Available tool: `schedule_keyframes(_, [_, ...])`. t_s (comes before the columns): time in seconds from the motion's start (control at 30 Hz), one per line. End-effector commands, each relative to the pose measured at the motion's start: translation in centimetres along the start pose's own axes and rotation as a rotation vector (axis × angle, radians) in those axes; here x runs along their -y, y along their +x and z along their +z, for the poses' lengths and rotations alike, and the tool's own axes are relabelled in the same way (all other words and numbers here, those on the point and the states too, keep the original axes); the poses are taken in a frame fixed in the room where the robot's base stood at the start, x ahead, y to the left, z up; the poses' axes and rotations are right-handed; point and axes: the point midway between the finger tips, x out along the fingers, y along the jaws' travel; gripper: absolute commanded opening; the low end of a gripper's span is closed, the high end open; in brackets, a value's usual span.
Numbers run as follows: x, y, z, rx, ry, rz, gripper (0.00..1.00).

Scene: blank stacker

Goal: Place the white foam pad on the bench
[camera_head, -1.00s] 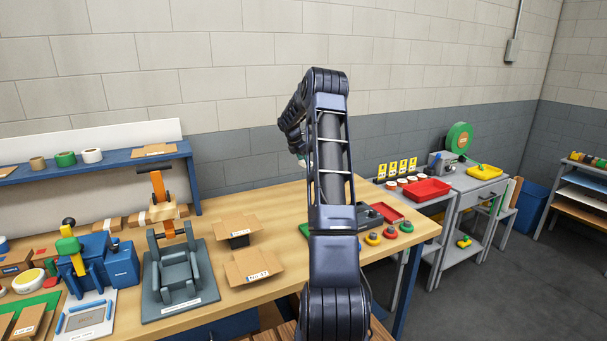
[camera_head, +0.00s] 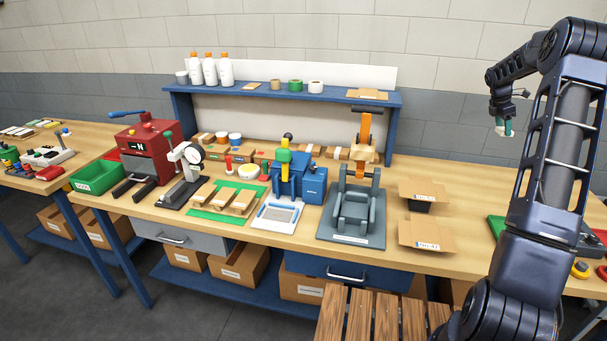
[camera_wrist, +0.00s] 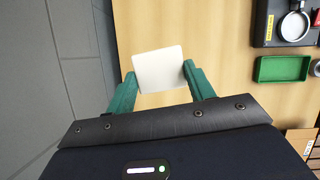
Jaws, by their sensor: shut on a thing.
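The white foam pad (camera_wrist: 160,66) is a pale square between the green fingers of my gripper (camera_wrist: 159,72) in the wrist view. The fingers are shut on its two sides. In the head view my gripper (camera_head: 506,127) is at the upper right, with the pad (camera_head: 499,131) a small white patch at its tips. It is held in the air in front of the grey wall band. The wooden bench (camera_head: 465,195) runs across the middle; its bare top (camera_wrist: 215,35) also shows in the wrist view, beyond and right of the pad.
A grey press fixture (camera_head: 355,215) and cardboard pieces (camera_head: 425,233) stand on the bench left of my arm. A green tray (camera_wrist: 283,69) and a dark device (camera_wrist: 287,25) lie right in the wrist view. The wall (camera_wrist: 65,60) is close at left.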

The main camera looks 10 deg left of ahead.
Motion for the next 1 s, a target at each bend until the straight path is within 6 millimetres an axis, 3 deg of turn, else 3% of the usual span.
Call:
schedule_keyframes(0.03, [-0.5,-1.2,-1.5,0.002,-0.014,0.007,0.32])
schedule_keyframes(0.47, [-2.5,-10.0,-12.2,0.004,-0.090,0.038,0.32])
schedule_keyframes(1.0, [-1.6,-20.7,-24.8,0.006,-0.180,0.078,0.32])
